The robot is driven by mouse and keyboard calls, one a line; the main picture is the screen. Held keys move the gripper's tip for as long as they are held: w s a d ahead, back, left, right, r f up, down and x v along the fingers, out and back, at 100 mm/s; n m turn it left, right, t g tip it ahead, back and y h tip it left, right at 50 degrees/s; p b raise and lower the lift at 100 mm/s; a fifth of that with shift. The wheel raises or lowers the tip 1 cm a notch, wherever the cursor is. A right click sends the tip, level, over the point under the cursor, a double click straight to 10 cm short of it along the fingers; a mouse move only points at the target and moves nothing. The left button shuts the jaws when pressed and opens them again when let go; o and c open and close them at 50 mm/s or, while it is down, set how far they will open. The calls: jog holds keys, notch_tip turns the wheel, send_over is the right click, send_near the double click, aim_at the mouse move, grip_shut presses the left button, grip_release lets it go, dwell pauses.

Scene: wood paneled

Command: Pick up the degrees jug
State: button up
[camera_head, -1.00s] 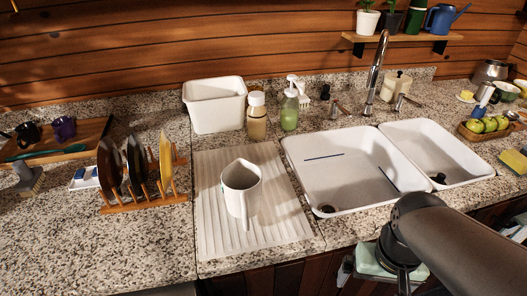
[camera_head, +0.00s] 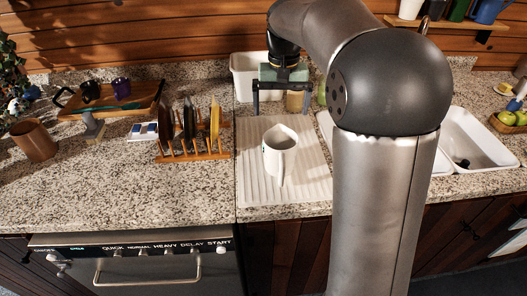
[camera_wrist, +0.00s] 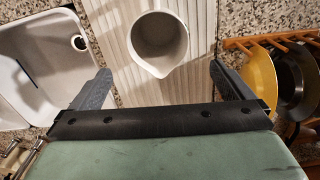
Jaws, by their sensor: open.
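The jug (camera_head: 280,150) is white with a pouring spout and stands upright on the ribbed drying mat (camera_head: 312,190). In the wrist view the jug (camera_wrist: 158,42) is seen from above, its round opening empty, with the spout towards my gripper. My gripper (camera_head: 281,112) is open and empty, its two fingers pointing down. It is above and behind the jug in the head view, apart from it. In the wrist view the fingers (camera_wrist: 158,80) are spread on either side, wider than the jug.
A wooden rack (camera_head: 195,153) with upright plates stands left of the mat. The sink (camera_head: 466,140) is to the right, partly hidden by my arm. A white bin (camera_head: 243,78) stands behind. Counter at front left is clear.

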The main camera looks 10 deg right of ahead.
aim_at(281, 138)
notch_tip(281, 138, down, 10)
jog(key=shift+s+d+f+p, duration=0.1)
jog(key=shift+d+f+p, duration=0.1)
jog(key=shift+p, duration=0.35)
jog(key=shift+s+f+p, duration=0.2)
jog(key=shift+f+p, duration=0.5)
jog(key=shift+f, duration=2)
jog(key=c, duration=0.8)
jog(key=shift+c, duration=0.2)
jog(key=shift+r, duration=0.1)
